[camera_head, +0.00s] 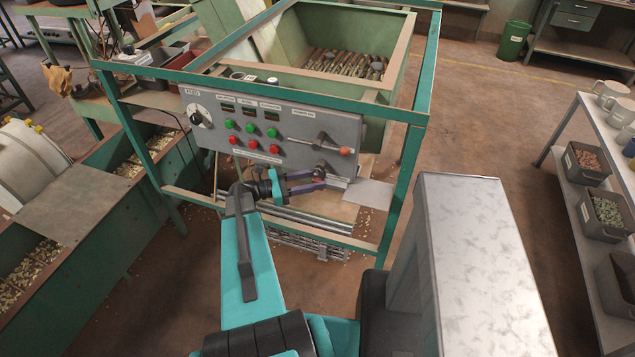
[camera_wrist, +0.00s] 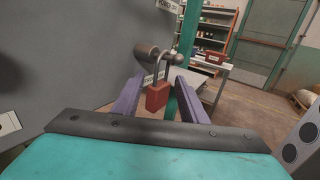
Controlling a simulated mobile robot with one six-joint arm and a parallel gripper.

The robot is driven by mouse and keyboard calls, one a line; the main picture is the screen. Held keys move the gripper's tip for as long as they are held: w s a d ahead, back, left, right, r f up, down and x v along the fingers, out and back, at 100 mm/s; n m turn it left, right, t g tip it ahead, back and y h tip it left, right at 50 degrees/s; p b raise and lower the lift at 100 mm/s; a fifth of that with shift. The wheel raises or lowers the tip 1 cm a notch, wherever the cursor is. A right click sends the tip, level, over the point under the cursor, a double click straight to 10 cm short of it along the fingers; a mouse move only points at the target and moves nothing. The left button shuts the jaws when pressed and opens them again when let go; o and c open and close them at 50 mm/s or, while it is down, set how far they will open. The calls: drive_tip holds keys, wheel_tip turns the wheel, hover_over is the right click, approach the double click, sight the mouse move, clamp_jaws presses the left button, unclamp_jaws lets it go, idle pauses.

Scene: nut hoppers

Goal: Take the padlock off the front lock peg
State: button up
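The red padlock (camera_wrist: 157,97) hangs by its grey shackle from the lock peg (camera_wrist: 147,52), a dark stub with a round end on the grey panel. In the wrist view the padlock body sits between the two purple fingers of my gripper (camera_wrist: 162,80), with a narrow gap on each side. My gripper is open around the body and holds nothing. In the head view my gripper (camera_head: 322,178) reaches to the lower right of the control panel (camera_head: 270,118), where the padlock is small, dark and partly hidden by the fingers.
A lever with an orange knob (camera_head: 345,151) sticks out of the panel just above the peg. A green frame post (camera_head: 402,185) stands close on the right. The green hopper (camera_head: 345,75) is behind the panel. A shelf with grey bins (camera_head: 606,212) stands far right; the floor between is free.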

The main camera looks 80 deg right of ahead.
idle(0.5)
clamp_jaws()
drive_tip(key=shift+r, duration=0.15)
drive_tip(key=shift+r, duration=0.2)
drive_tip(key=w+a, duration=0.1)
drive_tip(key=a, duration=0.7)
drive_tip(key=w+a+b, duration=0.1)
drive_tip(key=w+a, duration=0.1)
drive_tip(key=a, duration=0.7)
drive_tip(key=shift+w+a, duration=0.25)
drive_tip(key=shift+a, duration=0.05)
